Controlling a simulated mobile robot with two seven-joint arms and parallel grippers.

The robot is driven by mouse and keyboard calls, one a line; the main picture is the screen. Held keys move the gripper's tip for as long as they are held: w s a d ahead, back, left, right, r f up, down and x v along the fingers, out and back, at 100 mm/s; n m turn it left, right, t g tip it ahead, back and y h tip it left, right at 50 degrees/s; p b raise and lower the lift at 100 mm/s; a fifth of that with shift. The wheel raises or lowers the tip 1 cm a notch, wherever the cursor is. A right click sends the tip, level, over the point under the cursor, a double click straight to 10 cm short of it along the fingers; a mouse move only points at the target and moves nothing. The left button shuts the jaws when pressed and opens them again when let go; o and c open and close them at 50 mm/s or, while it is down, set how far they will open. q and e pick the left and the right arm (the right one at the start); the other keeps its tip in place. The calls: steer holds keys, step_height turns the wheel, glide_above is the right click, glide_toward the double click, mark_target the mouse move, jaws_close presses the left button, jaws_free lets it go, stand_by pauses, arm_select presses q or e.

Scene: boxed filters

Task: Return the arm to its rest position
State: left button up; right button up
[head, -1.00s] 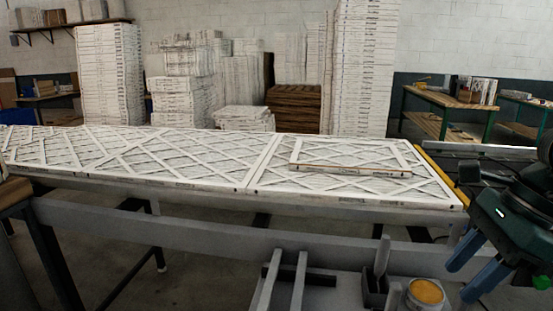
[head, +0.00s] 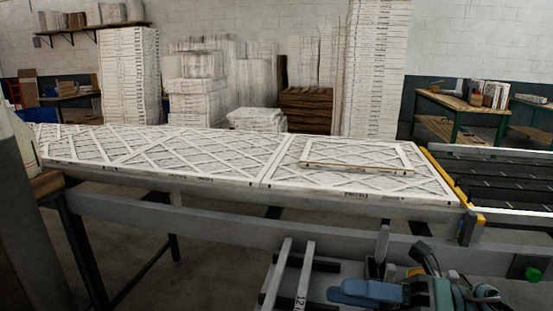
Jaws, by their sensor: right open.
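My right gripper (head: 350,291) is at the bottom right of the head view, low over the grey fixture in front of the filter table. Its blue fingers point left and are open, with nothing seen between them. Part of my right arm and hand is cut off by the lower edge. My left gripper is out of view. A small framed filter (head: 358,158) lies on a larger white filter (head: 285,186) at the right end of the table, well away from the gripper.
A dark conveyor (head: 500,182) with a yellow edge adjoins the table at right. A grey rail (head: 200,217) runs along the front. Slotted metal bars (head: 303,275) stand left of the gripper. Stacks of boxed filters (head: 130,75) and a workbench (head: 460,102) are behind.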

steer(key=w+d+f+m+t+h+p, duration=0.15)
steer(key=f+m+t+h, duration=0.55)
steer(key=m, duration=0.8)
steer(key=w+d+f+m+t+h, duration=0.3)
steer(key=f+m+t+h, duration=0.3)
steer(key=f+m+t, duration=0.7)
steer(key=s+f+m+g+h, duration=0.3)
steer(key=s+f+m+g, duration=0.2)
steer(key=f+m+g, duration=0.2)
steer(key=shift+s+d+m+h, duration=0.15)
steer(key=shift+s+m+h, duration=0.2)
steer(key=shift+m, duration=0.35)
steer(key=s+f+m+g, duration=0.1)
steer(key=s+f, duration=0.1)
steer(key=s+f+m+g, duration=0.1)
steer(key=s+f, duration=0.1)
steer(key=s+a+f+g, duration=0.1)
steer(key=s+f, duration=0.1)
steer(key=shift+s+f+m+h, duration=0.15)
steer(key=shift+f+m+h, duration=0.1)
steer(key=shift+m, duration=0.15)
